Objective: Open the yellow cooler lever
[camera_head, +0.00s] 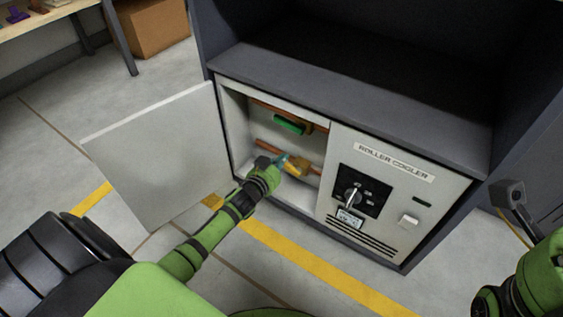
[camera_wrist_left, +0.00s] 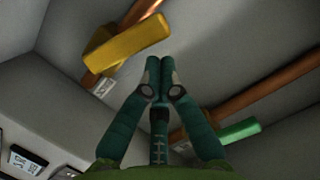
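The yellow lever (camera_head: 297,167) sits on a copper pipe in the lower part of the open cooler compartment. In the left wrist view the yellow lever (camera_wrist_left: 128,48) lies up and left of my fingertips, with a gap between them in the picture. My left gripper (camera_head: 280,163) is inside the compartment, just left of the lever. In the left wrist view its teal fingers (camera_wrist_left: 160,65) are together at the tips with nothing between them.
The white cabinet door (camera_head: 155,155) stands wide open to the left. A green lever (camera_head: 288,125) sits on an upper pipe and also shows in the wrist view (camera_wrist_left: 239,132). The control panel (camera_head: 364,192) is right of the opening. A dark camera-like box (camera_head: 509,194) stands at the right.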

